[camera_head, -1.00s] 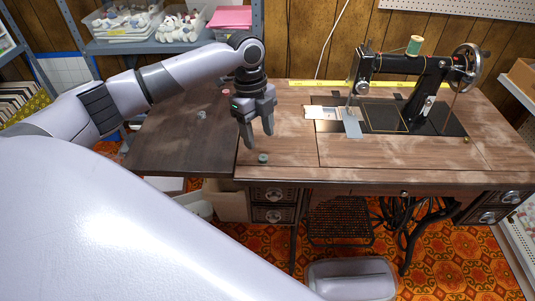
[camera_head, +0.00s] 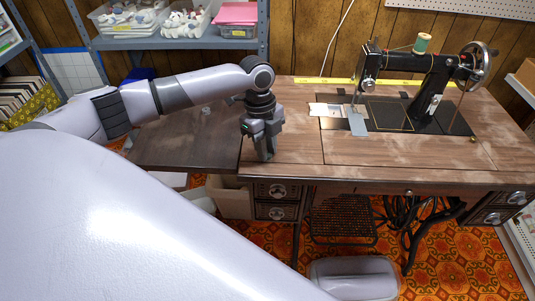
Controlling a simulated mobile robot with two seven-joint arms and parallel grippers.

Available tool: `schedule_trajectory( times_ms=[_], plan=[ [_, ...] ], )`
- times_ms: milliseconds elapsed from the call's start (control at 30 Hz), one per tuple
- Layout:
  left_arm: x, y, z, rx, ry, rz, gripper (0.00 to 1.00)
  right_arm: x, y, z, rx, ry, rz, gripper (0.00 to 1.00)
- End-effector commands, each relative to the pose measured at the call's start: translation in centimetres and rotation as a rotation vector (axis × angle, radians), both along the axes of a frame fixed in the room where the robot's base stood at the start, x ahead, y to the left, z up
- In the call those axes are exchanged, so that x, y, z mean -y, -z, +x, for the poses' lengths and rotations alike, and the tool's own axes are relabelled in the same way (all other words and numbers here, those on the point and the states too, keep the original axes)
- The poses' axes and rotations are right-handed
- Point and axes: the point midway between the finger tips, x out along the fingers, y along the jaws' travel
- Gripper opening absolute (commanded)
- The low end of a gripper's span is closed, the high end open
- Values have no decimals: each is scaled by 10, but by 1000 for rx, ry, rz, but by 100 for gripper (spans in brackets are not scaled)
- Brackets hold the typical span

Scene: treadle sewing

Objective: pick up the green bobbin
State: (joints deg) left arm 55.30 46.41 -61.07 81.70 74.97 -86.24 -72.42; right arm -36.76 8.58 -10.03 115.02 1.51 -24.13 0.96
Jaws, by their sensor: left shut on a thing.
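My left gripper (camera_head: 265,153) points down at the front left of the wooden sewing table (camera_head: 290,135). Its fingers are close together, with the tips at the tabletop where the small green bobbin stood. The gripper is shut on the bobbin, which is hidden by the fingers. My right gripper is not in view.
A black sewing machine (camera_head: 412,66) with a green thread spool (camera_head: 422,43) stands at the right of the table. A small pale item (camera_head: 205,110) lies on the dark left leaf (camera_head: 180,150). A grey shelf with bins stands behind. The front middle tabletop is clear.

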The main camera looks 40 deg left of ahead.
Motion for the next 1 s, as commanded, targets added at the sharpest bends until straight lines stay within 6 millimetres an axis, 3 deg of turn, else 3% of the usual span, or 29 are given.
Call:
schedule_trajectory(
  times_ms=[200,367,800,1000],
  plan=[
    [0,-4,0,1,0,0,0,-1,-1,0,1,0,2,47],
    [0,-26,1,5,-1,0,0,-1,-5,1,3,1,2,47],
    [0,-148,1,6,-1,-1,0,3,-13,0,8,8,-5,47],
    [1,-185,1,3,1,-2,0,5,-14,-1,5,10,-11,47]
  ],
)
